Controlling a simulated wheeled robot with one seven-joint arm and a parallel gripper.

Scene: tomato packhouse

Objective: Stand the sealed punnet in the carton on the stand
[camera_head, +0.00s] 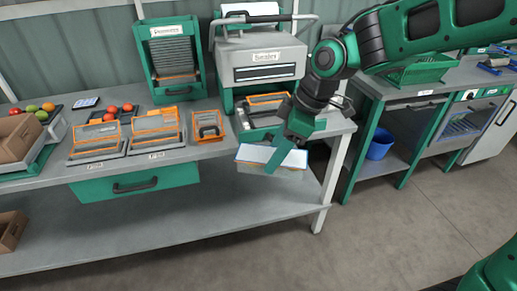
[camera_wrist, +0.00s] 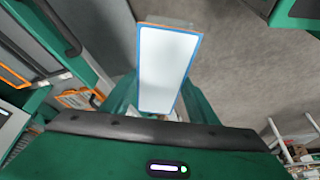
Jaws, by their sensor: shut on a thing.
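My gripper (camera_head: 284,153) is shut on the sealed punnet (camera_head: 256,155), a shallow clear tray with a white, blue-edged film on top. It holds the punnet in the air just off the bench's front edge, below the sealing machine. In the wrist view the punnet (camera_wrist: 167,68) points away between the green fingers (camera_wrist: 160,110), and its far end is orange-edged. A brown carton (camera_head: 15,150) rests on a green-edged stand (camera_head: 40,152) at the far left. It is cut off by the picture edge, and its inside is barely visible.
The sealing machine (camera_head: 262,62) and a slotted green machine (camera_head: 172,65) stand at the back. Orange-framed trays (camera_head: 97,152) and red tomatoes (camera_head: 110,115) lie on the bench (camera_head: 210,155). Another brown box (camera_head: 10,232) is low at left. The floor (camera_head: 390,225) is open at right.

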